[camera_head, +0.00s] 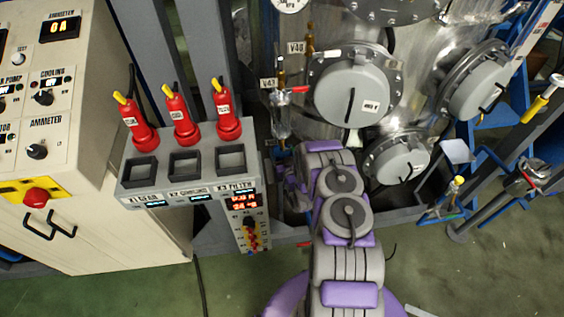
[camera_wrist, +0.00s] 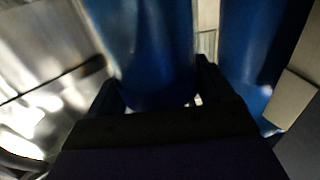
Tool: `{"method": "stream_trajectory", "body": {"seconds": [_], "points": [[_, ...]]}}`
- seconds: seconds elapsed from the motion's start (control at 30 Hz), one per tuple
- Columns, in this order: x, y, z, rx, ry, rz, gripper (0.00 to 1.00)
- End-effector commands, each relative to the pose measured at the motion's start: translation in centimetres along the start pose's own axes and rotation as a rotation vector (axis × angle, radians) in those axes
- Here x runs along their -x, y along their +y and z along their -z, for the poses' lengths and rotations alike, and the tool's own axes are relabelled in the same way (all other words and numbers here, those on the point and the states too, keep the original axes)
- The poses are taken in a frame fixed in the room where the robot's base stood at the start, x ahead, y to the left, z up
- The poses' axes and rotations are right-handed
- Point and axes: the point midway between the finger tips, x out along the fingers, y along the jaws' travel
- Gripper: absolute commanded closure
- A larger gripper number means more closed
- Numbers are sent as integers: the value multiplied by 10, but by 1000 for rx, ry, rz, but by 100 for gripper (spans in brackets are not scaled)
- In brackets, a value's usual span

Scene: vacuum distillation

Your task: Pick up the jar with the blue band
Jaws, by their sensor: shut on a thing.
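In the wrist view, a blue, round-sided cylinder (camera_wrist: 150,45) stands between the two dark fingers of my gripper (camera_wrist: 155,88). The gripper is shut on it. The picture is dark and blurred, and only part of the cylinder shows, so I cannot tell a separate band or confirm that it is the jar with the blue band. In the head view, my grey and purple arm reaches toward the vessel's lower left; its end and the held thing are hidden or too small to make out.
A second blue cylinder (camera_wrist: 245,50) stands close on the right in the wrist view. A clear glass part (camera_head: 281,115) hangs by a red-handled valve (camera_head: 292,89). The steel vessel (camera_head: 352,88) is right of it. A grey panel (camera_head: 160,184) with several red handles is on the left.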

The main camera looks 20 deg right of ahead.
Motion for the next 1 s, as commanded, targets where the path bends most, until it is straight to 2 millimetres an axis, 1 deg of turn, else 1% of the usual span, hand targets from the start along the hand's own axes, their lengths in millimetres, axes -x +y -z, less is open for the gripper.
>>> {"method": "stream_trajectory", "body": {"seconds": [0.03,0.07,0.67,1.0], "points": [[1,-1,-1,1,-3,-1,39],[1,-1,-1,2,-3,-1,42],[0,0,-1,0,-3,-1,100],[1,0,1,1,-3,-1,100]]}}
